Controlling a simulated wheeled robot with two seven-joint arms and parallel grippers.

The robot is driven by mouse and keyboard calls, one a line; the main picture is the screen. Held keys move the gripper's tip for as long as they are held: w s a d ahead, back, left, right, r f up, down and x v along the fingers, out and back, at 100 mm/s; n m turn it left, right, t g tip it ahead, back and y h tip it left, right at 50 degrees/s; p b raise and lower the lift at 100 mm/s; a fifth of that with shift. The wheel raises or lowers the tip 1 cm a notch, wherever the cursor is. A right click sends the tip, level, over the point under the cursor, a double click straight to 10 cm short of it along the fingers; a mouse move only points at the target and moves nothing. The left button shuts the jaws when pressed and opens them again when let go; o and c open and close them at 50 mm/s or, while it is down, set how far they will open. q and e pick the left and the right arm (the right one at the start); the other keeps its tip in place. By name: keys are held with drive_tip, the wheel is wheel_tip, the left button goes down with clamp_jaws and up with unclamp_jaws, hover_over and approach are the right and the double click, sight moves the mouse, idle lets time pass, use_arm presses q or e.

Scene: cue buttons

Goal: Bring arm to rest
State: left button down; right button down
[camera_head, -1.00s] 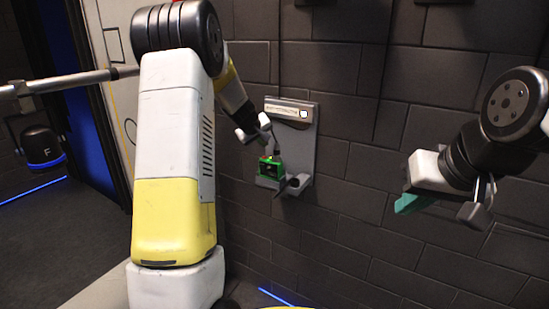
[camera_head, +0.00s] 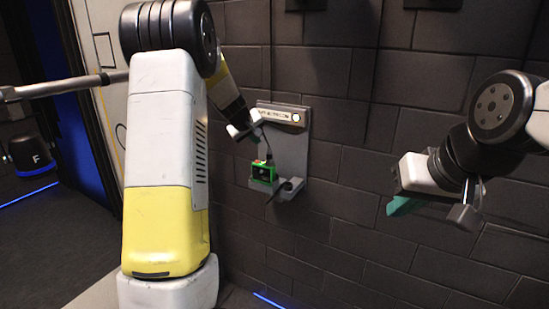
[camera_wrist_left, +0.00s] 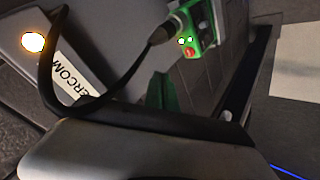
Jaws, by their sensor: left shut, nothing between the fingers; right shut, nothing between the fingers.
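My left gripper (camera_head: 246,128) is shut and empty, at the left edge of the grey wall panel (camera_head: 291,150). The panel has a label strip along its top, which partly reads "ERCOM" in the left wrist view (camera_wrist_left: 78,88). A round light glows on it there (camera_wrist_left: 33,42). A green box (camera_head: 263,173) sits on the panel's lower ledge with a dark cable (camera_head: 267,146) rising from it. The box also shows in the wrist view (camera_wrist_left: 196,28), with a red button. My right gripper (camera_head: 425,210) is shut and empty, well to the right of the panel.
A dark brick wall (camera_head: 345,215) fills the back and right. A grey rail (camera_head: 60,86) crosses at the left, with a dark lamp-like object marked F (camera_head: 30,155) below it. Free room lies between the panel and my right gripper.

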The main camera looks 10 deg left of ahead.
use_arm(q)
drive_tip(key=s+d+r+m+g+h, duration=0.15)
drive_tip(key=s+d+r, duration=0.3)
drive_tip(key=s, duration=0.75)
drive_tip(key=s+d+r+m+h, duration=0.1)
drive_tip(key=s+d+r+m, duration=0.2)
drive_tip(key=s+r, duration=0.55)
drive_tip(key=s+f+m+y, duration=0.1)
drive_tip(key=s+f, duration=0.2)
drive_tip(key=s, duration=0.8)
drive_tip(key=s+f+m+g, duration=0.1)
drive_tip(key=s+f+m, duration=0.1)
drive_tip(key=s, duration=0.9)
drive_tip(key=shift+s+d+f+y, duration=0.25)
drive_tip(key=shift+f+y, duration=0.1)
drive_tip(key=shift+f, duration=0.35)
